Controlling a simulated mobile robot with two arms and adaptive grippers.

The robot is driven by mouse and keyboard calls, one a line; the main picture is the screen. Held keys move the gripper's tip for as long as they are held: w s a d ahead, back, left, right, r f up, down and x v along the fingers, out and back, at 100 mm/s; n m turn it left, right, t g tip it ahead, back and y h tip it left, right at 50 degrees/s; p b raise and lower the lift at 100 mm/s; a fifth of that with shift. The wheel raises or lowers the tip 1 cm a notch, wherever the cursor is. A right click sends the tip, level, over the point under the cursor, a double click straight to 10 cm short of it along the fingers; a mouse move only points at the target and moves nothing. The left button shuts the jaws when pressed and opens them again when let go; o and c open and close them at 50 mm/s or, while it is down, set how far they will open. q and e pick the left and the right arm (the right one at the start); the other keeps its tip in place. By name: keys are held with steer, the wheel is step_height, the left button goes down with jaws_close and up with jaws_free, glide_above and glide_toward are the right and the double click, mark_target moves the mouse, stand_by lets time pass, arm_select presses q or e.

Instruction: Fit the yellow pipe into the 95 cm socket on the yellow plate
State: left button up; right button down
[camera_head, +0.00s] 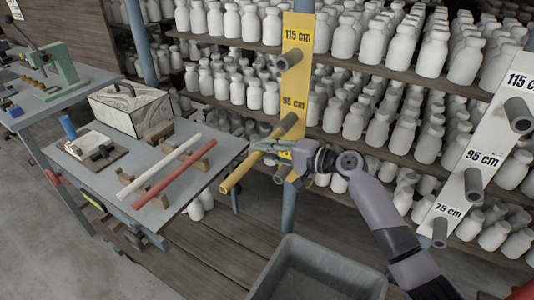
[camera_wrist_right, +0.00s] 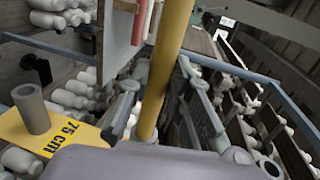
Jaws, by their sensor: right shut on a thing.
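The yellow pipe (camera_head: 238,174) is in my right gripper (camera_head: 270,147), one end pointing down and left in the head view. In the right wrist view the pipe (camera_wrist_right: 166,62) runs up from between the fingers. The yellow plate (camera_head: 299,45) stands upright on a blue post, with grey sockets. Its 95 cm socket (camera_head: 288,122) is just above my right gripper and roughly in line with the pipe; I cannot tell whether they touch. The plate's 75 cm socket (camera_wrist_right: 31,108) shows in the wrist view. My left gripper is out of view.
A white pipe (camera_head: 160,165) and a red pipe (camera_head: 172,181) lie on wooden rests on the table (camera_head: 207,187). A white plate (camera_head: 461,181) with sockets stands at the right. A grey bin (camera_head: 300,243) is below. Shelves of white bottles (camera_head: 390,80) are behind.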

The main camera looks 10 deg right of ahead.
steer(key=shift+w+d+b, duration=0.5)
steer(key=shift+w+b, duration=0.1)
steer(key=shift+w, duration=0.1)
steer(key=c, duration=1.5)
jaws_free()
steer(key=shift+o, duration=0.5)
steer(key=shift+d, duration=0.1)
steer(key=v, duration=1.2)
